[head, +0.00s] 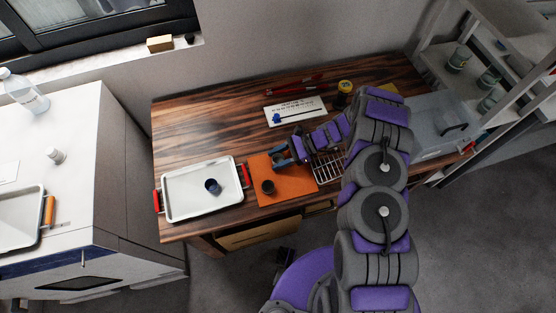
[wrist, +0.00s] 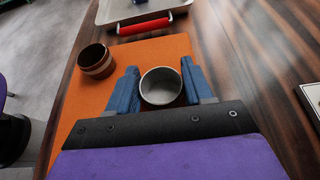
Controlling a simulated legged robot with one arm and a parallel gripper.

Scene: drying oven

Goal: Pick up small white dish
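The small white dish (wrist: 161,88) shows in the wrist view as a round, pale, empty cup-like dish with its opening towards the camera. It is between the two blue fingers of my gripper (wrist: 160,82), over the orange mat (wrist: 98,100). The fingers lie along its left and right sides, very close to it; whether both press on it cannot be told. In the head view my gripper (head: 283,156) is at the upper right part of the orange mat (head: 290,195), and the dish cannot be made out there.
A brown cup (head: 268,187) stands on the mat, left of my gripper in the wrist view (wrist: 96,61). A white tray (head: 188,209) with red handles holds a dark cup (head: 212,186). A wire rack (head: 328,170) is right of the mat. Bare wood (head: 190,125) lies at back left.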

